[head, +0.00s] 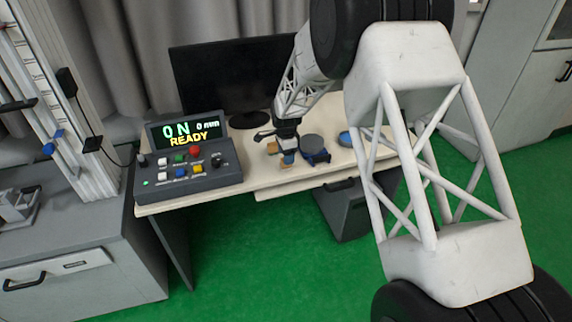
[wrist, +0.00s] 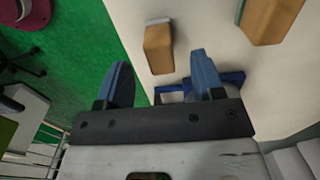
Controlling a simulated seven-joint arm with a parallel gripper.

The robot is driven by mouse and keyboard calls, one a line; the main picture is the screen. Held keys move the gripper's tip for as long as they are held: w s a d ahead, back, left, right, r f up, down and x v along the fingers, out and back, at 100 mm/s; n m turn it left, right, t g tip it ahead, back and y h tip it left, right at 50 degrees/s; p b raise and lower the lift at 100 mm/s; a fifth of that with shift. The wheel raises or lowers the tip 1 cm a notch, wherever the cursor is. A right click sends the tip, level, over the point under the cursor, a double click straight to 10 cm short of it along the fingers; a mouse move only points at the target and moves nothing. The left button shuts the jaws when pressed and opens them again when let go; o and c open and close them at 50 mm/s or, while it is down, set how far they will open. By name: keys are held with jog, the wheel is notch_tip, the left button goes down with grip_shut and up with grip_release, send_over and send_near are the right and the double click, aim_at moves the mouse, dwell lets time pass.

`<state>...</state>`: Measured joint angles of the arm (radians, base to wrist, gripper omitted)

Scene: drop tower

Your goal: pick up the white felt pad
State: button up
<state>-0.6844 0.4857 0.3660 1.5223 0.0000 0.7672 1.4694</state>
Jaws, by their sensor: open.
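My gripper (wrist: 160,62) is open, with a blue finger on each side and nothing between them. In the wrist view a tan wood-coloured block with a thin whitish layer at its far end, likely the white felt pad (wrist: 158,47), lies on the desk just ahead of the gap between the fingertips. It appears apart from both fingers. A second tan block (wrist: 270,20) with a grey-green edge lies farther right. In the head view my gripper (head: 288,156) is low over the desk, and the blocks beside it are small and partly hidden.
A blue frame-like object (wrist: 232,78) lies close by the right finger. On the desk (head: 240,195) stand a control box (head: 188,160), a monitor (head: 225,75), a grey round-topped item (head: 312,143) and a blue round item (head: 345,138). The desk's front edge is near.

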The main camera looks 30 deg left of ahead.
jog(key=shift+f, duration=2.45)
jog(key=c, duration=1)
jog(key=shift+r, duration=0.2)
jog(key=shift+r, duration=0.55)
notch_tip(320, 180, up, 2)
jog(key=s+d+r, duration=0.1)
jog(key=s+d, duration=0.9)
jog(key=s, duration=0.2)
jog(key=shift+s+r, duration=0.25)
